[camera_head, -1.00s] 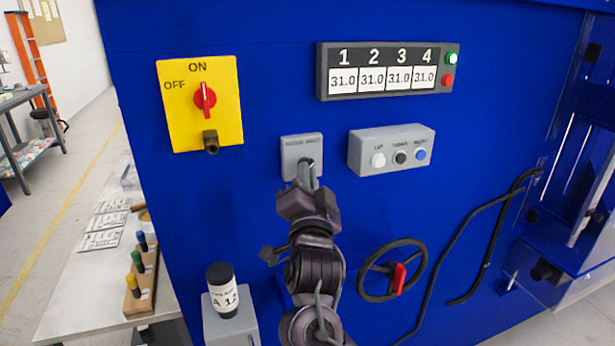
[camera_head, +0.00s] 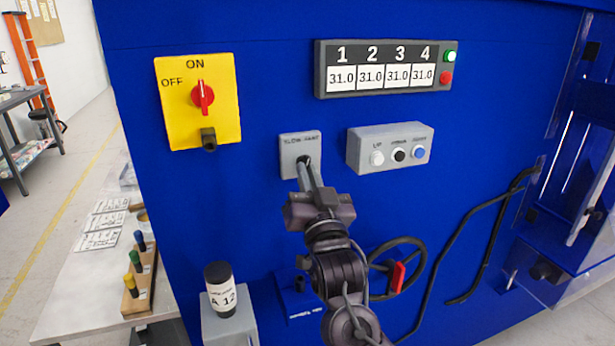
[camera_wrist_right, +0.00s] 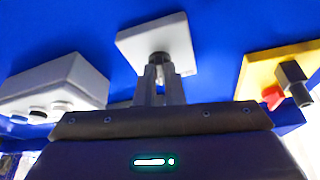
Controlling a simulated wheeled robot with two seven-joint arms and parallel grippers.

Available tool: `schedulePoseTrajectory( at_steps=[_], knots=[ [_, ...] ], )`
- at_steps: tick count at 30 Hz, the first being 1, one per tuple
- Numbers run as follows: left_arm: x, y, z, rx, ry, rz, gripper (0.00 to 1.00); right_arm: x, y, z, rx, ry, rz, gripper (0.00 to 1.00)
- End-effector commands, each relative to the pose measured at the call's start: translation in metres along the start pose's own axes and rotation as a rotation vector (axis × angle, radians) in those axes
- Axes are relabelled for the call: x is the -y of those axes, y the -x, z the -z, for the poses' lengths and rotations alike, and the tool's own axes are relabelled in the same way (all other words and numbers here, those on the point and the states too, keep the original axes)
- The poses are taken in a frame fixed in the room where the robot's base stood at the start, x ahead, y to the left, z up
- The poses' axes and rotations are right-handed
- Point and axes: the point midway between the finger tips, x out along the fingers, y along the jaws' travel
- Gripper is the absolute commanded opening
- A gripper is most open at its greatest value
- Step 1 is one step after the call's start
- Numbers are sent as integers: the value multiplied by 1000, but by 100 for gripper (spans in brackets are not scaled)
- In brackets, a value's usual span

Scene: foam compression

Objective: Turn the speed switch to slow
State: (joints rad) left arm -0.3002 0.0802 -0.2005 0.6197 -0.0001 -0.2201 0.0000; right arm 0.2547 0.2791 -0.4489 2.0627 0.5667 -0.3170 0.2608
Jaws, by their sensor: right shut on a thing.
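The speed switch is a small grey plate (camera_head: 300,146) on the blue machine front, labelled slow on the left and fast on the right. My right gripper (camera_head: 305,166) is at the plate with its fingers shut on the black switch knob. In the right wrist view the grey plate (camera_wrist_right: 160,42) is ahead, and the fingers (camera_wrist_right: 160,80) close around the dark knob (camera_wrist_right: 159,58). The fingers hide most of the knob in the head view, so its pointing direction cannot be told. My left gripper is not in view.
A yellow panel (camera_head: 225,110) with a red ON/OFF switch (camera_head: 202,96) is at the upper left. A grey button box (camera_head: 365,160) is just right of the speed switch. A display (camera_head: 320,70) reads 31.0 in each window. A handwheel (camera_head: 420,252) is below right.

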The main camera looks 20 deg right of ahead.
Motion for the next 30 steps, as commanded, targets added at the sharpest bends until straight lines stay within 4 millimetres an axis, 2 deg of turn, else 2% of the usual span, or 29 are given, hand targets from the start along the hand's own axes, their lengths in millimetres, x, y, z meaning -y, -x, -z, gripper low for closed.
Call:
schedulePoseTrajectory(
  at_steps=[1, 21, 30],
  knots=[
    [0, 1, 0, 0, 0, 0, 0, -2, -1, 5, -9, 45, 17, 0],
    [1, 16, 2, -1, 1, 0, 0, -7, -3, 10, -13, 628, 255, 0],
    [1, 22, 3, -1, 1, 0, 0, -8, -4, 12, -15, 829, 336, 0]
  ],
)
